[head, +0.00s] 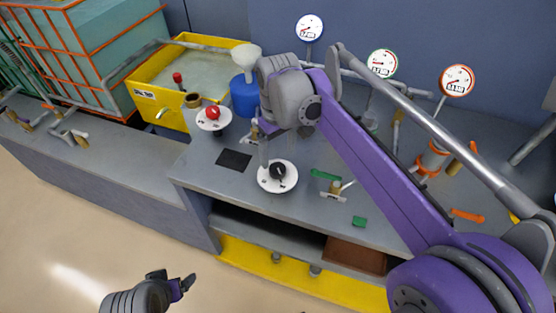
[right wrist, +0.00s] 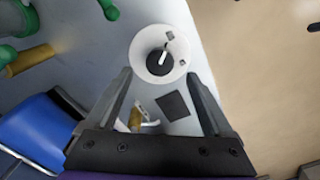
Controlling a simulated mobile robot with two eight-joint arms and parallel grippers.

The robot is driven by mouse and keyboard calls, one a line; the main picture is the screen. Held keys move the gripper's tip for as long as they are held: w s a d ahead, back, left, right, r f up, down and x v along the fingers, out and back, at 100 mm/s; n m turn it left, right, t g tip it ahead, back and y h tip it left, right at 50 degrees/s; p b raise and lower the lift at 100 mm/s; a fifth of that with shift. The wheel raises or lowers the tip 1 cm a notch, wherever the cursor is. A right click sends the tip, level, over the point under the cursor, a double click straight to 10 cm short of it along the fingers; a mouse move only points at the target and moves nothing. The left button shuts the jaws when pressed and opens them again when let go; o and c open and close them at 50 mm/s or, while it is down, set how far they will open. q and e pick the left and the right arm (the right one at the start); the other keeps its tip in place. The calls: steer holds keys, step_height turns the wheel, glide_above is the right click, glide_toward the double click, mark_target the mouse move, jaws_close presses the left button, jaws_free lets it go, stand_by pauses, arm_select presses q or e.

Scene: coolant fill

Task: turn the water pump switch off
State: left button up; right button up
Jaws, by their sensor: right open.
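A round black knob (head: 278,171) sits on a white disc (head: 264,184) on the grey bench. It also shows in the right wrist view, where the black knob (right wrist: 159,63) has a white pointer mark and the white disc (right wrist: 180,45) has two small grey marks. I cannot read any label saying that it is the water pump switch. My right gripper (head: 266,150) is open and empty above the disc, apart from the knob; in its wrist view the knob lies just beyond the fingertips (right wrist: 158,80). My left gripper (head: 180,286) is low at the front, away from the bench.
A red knob (head: 213,113) on another white disc stands behind left, near a yellow tank (head: 150,108) and a blue container (head: 244,97). A black square (head: 234,160) lies left of the black knob. Green pieces and a small valve (head: 337,188) lie to the right.

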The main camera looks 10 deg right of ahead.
mark_target(278, 168)
steer(key=shift+r+p, duration=0.3)
steer(key=shift+r, duration=2.4)
